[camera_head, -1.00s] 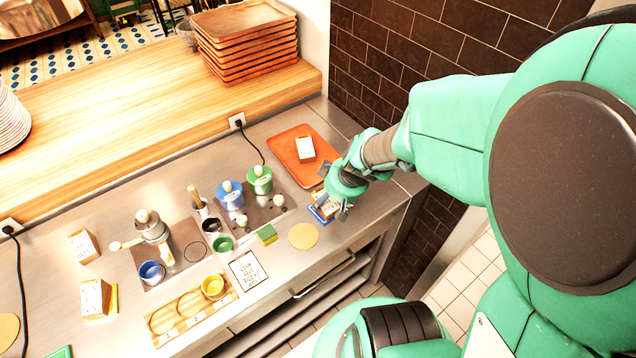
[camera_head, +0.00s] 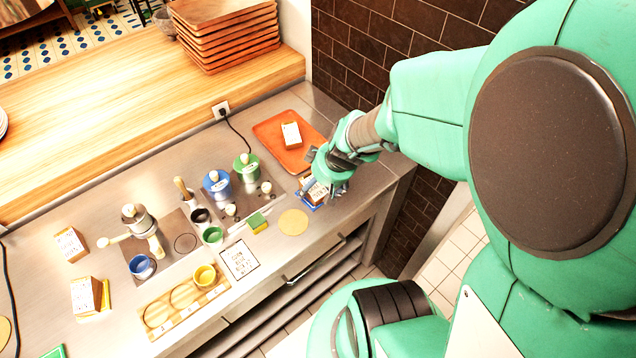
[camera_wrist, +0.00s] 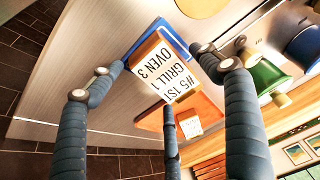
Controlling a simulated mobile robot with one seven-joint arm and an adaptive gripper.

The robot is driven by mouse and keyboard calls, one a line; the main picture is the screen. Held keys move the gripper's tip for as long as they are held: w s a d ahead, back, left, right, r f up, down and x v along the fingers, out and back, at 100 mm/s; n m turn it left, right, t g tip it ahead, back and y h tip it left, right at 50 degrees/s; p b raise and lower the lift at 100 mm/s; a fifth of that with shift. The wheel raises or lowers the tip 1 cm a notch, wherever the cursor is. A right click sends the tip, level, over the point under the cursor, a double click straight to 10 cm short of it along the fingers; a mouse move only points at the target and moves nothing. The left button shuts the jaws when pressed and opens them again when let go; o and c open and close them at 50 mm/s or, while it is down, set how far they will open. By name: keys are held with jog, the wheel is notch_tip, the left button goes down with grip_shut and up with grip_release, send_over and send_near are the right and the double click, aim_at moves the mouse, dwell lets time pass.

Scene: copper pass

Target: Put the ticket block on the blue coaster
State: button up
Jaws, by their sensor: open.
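A wooden ticket block (camera_head: 317,190) with a white printed face stands on the blue coaster (camera_head: 309,207) near the right end of the steel counter. In the wrist view the ticket block (camera_wrist: 166,66) reads "#5 1ST GRILL 1 OVEN 3", and the blue coaster (camera_wrist: 146,38) shows behind its far edge. My gripper (camera_head: 337,184) is beside and above the block, partly covering it. In the wrist view my gripper (camera_wrist: 163,82) is open, its fingers spread around the block with gaps at both sides. Whether the third finger touches it I cannot tell.
Another block (camera_head: 291,135) lies on the orange tray (camera_head: 268,128) behind. A cork disc (camera_head: 293,222) and a green-yellow sponge (camera_head: 258,222) are to the left. Canisters, cups and more blocks stand further left. The counter's front edge is close.

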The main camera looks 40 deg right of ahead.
jog(key=shift+r, duration=0.15)
jog(key=shift+r, duration=0.3)
jog(key=p+v, duration=0.3)
jog(key=v, duration=0.8)
jog(key=shift+s+r, duration=0.15)
jog(key=shift+s, duration=0.15)
jog(key=s+a+r, duration=0.2)
jog(key=a+r, duration=0.6)
jog(key=r, duration=0.2)
jog(key=s+a+r+t, duration=0.1)
jog(key=s+a+r, duration=0.2)
jog(key=a+r, duration=0.5)
notch_tip(320, 180, up, 2)
jog(key=shift+r, duration=0.15)
